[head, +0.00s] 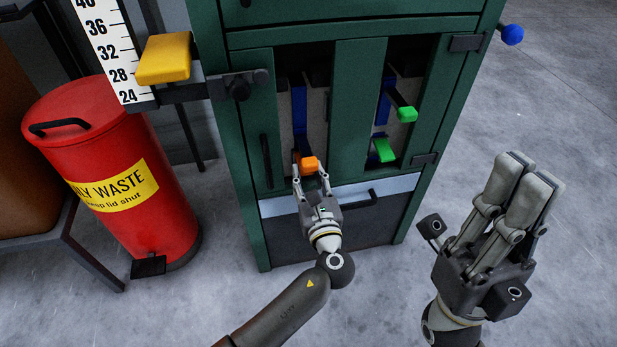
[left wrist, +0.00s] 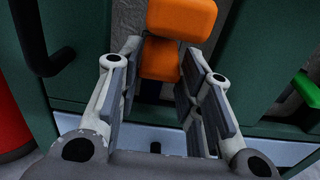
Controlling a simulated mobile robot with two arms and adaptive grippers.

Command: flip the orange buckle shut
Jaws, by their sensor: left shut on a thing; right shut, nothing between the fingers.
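The orange buckle (head: 309,163) sits at the lower end of a blue strap in the left opening of the green cabinet. In the left wrist view the orange buckle (left wrist: 181,18) shows an upper block and a lower block, with the lower one between the fingers. My left gripper (head: 311,173) is shut on the buckle, one finger at each side; it also shows in the left wrist view (left wrist: 160,75). My right gripper (head: 530,172) is shut and empty, fingers together, above the floor right of the cabinet.
The green cabinet (head: 352,100) has a right opening with two green handles (head: 406,114), (head: 384,150). A blue knob (head: 512,34) sticks out at its right. A red waste bin (head: 105,165) and a yellow block (head: 164,58) are left. The floor right is clear.

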